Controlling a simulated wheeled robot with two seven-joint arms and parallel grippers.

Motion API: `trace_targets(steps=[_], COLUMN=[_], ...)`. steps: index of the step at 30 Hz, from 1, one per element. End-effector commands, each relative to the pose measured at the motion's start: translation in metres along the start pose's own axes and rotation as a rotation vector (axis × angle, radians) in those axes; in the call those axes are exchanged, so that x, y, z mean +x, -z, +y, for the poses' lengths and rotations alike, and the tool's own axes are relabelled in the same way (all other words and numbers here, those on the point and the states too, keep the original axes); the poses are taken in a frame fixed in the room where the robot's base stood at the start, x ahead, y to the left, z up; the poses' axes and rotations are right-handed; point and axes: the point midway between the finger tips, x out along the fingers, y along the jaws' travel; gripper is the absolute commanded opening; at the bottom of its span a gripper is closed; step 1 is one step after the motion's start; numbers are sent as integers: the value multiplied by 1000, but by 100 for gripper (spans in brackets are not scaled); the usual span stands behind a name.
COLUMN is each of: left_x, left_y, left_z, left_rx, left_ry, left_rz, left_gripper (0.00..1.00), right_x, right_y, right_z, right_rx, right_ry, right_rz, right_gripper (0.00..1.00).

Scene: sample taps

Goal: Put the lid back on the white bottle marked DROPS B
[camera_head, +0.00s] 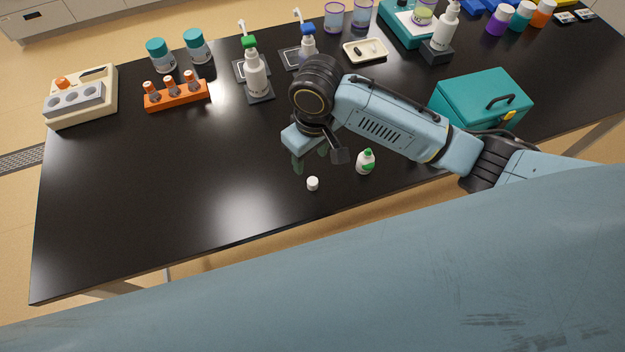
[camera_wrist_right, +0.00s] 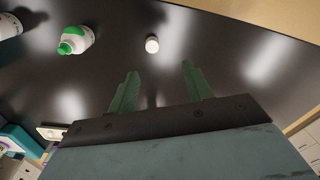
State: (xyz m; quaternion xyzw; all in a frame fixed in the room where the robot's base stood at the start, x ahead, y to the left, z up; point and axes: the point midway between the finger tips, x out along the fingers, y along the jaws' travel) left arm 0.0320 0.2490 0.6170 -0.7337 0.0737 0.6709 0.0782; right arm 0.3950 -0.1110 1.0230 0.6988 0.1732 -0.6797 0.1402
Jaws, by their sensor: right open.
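A small white bottle with green on its top and side (camera_head: 365,162) stands near the table's front edge, right of my right gripper; it also shows in the right wrist view (camera_wrist_right: 76,41). Its lettering is too small to read. A small white lid (camera_head: 313,184) lies apart from it on the black table, to its left and nearer the front edge. In the right wrist view the lid (camera_wrist_right: 152,44) is beyond the fingertips, between their lines. My right gripper (camera_head: 298,161) is open and empty, with its green fingers (camera_wrist_right: 158,82) spread. My left gripper is not in view.
A teal box with a handle (camera_head: 482,100) stands right of the bottle, behind my right forearm. An orange rack (camera_head: 176,96), a cream tray (camera_head: 112,92) and dropper bottles on dark pads (camera_head: 256,76) stand farther back. The table's left front is clear.

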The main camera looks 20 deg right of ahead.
Motion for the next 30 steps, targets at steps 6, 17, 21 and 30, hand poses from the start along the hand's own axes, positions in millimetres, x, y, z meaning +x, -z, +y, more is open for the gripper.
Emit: trace_targets(steps=[6,17,21,30], left_x=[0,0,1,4], left_y=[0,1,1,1], left_z=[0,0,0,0], left_rx=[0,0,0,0], left_ry=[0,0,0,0], left_rz=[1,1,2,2], left_gripper=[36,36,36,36], right_x=[-8,-4,17,67], right_y=[6,6,4,3], right_z=[16,16,16,18], right_rx=[21,21,21,20], right_ry=[-41,-40,-39,-39], right_rz=[-38,-39,-43,-39], right_gripper=[50,50,50,50])
